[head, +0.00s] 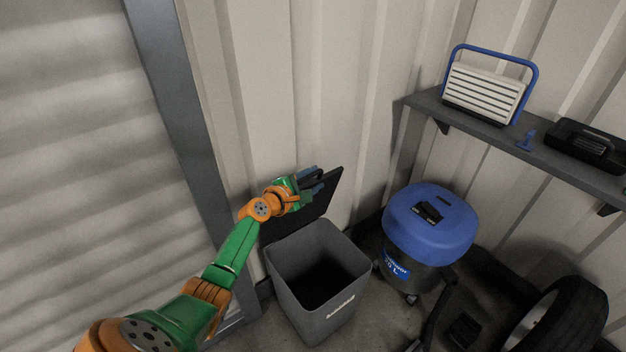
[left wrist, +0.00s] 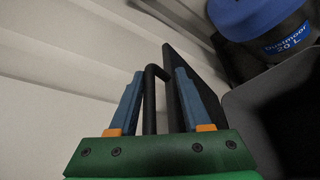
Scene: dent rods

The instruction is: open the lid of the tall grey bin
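The tall grey bin (head: 318,290) stands on the floor against the wall, its dark inside showing. Its black lid (head: 300,219) is raised, tilted up at the back of the rim. My left gripper (head: 316,180) is at the upper part of the lid, on its outer side. In the left wrist view the blue fingers (left wrist: 160,78) stand apart, with the black handle bar (left wrist: 150,100) between them. The bar is close to the left finger, with a gap to the right one. The lid (left wrist: 174,72) shows behind the right finger. My right gripper is out of view.
A blue-topped vacuum (head: 430,225) stands just right of the bin, with its hose and a tyre (head: 560,320) farther right. A shutter door is at left.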

